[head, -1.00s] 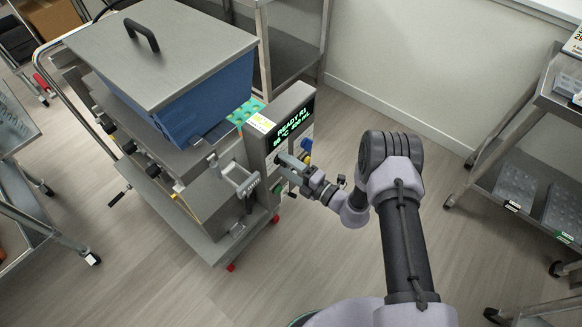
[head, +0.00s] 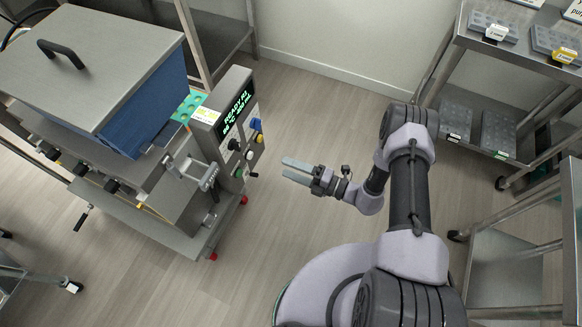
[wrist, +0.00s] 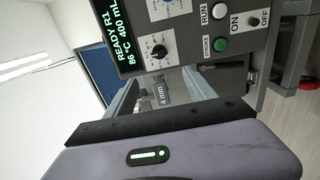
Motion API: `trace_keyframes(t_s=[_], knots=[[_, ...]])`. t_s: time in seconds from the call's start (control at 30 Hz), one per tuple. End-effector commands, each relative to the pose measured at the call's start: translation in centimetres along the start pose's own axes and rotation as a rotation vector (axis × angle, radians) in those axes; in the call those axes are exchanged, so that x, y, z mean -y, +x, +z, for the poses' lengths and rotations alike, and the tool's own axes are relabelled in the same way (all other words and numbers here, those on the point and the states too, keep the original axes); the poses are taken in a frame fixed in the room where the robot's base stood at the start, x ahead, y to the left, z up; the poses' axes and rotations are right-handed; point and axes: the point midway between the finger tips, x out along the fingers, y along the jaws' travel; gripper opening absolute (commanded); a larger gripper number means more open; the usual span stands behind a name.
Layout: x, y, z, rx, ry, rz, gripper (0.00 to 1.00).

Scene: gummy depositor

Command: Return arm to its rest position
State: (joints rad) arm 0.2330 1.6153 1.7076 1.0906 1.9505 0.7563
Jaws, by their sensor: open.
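My gripper (head: 296,172) is open and empty in the head view, held over bare floor to the right of the gummy depositor. Its fingers point left toward the control panel, with a clear gap between. My arm reaches back from it to the lower right. The depositor (head: 165,208) is a steel machine on a wheeled frame, with a blue hopper (head: 160,95) under a flat lid. Its control panel (head: 240,115) has a green display reading READY. The wrist view shows the panel (wrist: 180,45) close up, with RUN, ON and OFF labels; the gripper fingers partly show below it.
A steel shelf cart (head: 500,75) with grey moulds and labelled boxes stands at the upper right. Another steel table (head: 515,250) is at the lower right, near my arm. A teal mould (head: 187,105) sits by the hopper. Open floor (head: 320,110) lies between.

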Motion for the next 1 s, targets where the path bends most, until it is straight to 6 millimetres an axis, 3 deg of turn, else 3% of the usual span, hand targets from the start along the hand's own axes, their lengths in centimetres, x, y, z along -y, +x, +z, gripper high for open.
trace_keyframes(t_s=[0.2, 0.27, 0.37, 0.5, 0.6, 0.7, 0.83, 1.0], knots=[[-0.1, 0.1, 0.1, -0.003, -0.005, 0.0, 0.64], [-1.3, 0.3, 0.3, -0.029, -0.046, -0.002, 0.64], [-6.8, 1.2, 0.8, -0.162, -0.246, -0.011, 0.64], [-17.6, 1.3, -1.2, -0.473, -0.728, -0.041, 0.64], [-24.1, -0.4, -4.0, -0.709, -1.112, -0.07, 0.64], [-29.2, -3.3, -7.0, -0.949, -1.509, -0.11, 0.64], [-33.8, -8.2, -10.1, -1.271, -2.018, -0.188, 0.64], [-37.7, -14.0, -11.8, -1.671, -2.546, -0.346, 0.64]])
